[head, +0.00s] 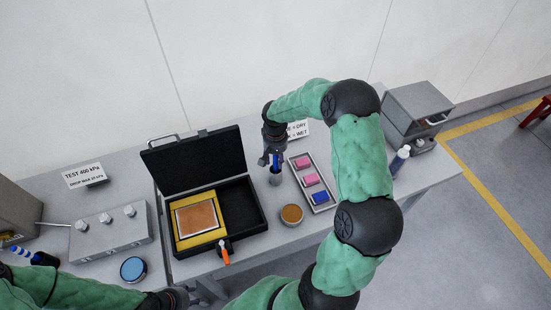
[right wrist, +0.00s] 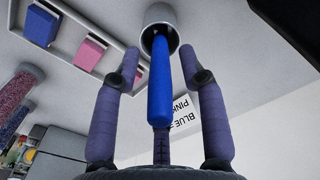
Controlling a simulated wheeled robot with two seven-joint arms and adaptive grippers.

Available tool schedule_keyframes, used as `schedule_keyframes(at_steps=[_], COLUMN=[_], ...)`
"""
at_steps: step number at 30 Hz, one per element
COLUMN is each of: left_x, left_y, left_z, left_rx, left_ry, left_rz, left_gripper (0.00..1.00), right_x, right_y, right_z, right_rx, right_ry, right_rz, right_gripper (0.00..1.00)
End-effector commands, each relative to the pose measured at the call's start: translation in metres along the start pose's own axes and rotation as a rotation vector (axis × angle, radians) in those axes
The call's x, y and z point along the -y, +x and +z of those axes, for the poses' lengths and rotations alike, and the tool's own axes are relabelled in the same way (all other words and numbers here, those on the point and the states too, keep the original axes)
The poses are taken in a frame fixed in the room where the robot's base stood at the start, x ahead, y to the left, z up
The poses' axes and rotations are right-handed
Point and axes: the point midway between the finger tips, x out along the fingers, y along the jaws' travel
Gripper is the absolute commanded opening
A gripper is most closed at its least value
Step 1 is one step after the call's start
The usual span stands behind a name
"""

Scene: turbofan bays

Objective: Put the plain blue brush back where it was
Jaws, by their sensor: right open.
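The plain blue brush (right wrist: 159,85) stands with its far end inside a small grey cup (right wrist: 160,18), its blue handle pointing out toward my right wrist. In the head view the brush (head: 276,160) shows as a bit of blue above the cup (head: 276,178). My right gripper (right wrist: 161,62) is open, with one finger on each side of the handle and visible gaps between. In the head view my right gripper (head: 273,158) is over the cup. My left gripper (head: 184,296) is at the bottom edge, partly cut off; its jaws are unclear.
A tray (head: 301,182) with pink and blue blocks lies right of the cup. A round tin (head: 292,214) is in front. An open black case (head: 240,210) is to the left. A blue-and-white striped item (head: 22,252) lies far left. A sign (head: 298,130) stands behind.

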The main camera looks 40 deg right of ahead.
Motion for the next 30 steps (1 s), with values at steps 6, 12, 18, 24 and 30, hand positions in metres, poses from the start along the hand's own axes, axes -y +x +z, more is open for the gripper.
schedule_keyframes(at_steps=[6, 12, 18, 24, 30], left_x=[-0.001, -0.001, -0.002, -0.002, -0.002], left_y=[-0.003, -0.004, -0.004, -0.005, -0.005], left_z=[0.0, 0.0, 0.0, 0.0, 0.0], left_rx=[0.0, 0.0, 0.0, 0.0, 0.0], left_ry=[0.0, 0.0, 0.0, 0.0, 0.0], left_rz=[0.0, 0.0, 0.0, 0.0, 0.0], left_gripper=[0.4, 0.4, 0.4, 0.4, 0.4], right_x=[0.0, 0.0, 0.0, 0.0, 0.0], right_y=[-0.024, -0.065, -0.1, -0.119, -0.123], right_z=[-0.002, -0.001, -0.001, -0.001, 0.0], right_rx=[-0.005, -0.005, -0.003, -0.002, 0.0], right_ry=[0.0, 0.0, 0.0, 0.0, 0.0], right_rz=[0.0, -0.001, 0.0, 0.001, 0.001], right_gripper=[0.42, 0.42, 0.42, 0.42, 0.42])
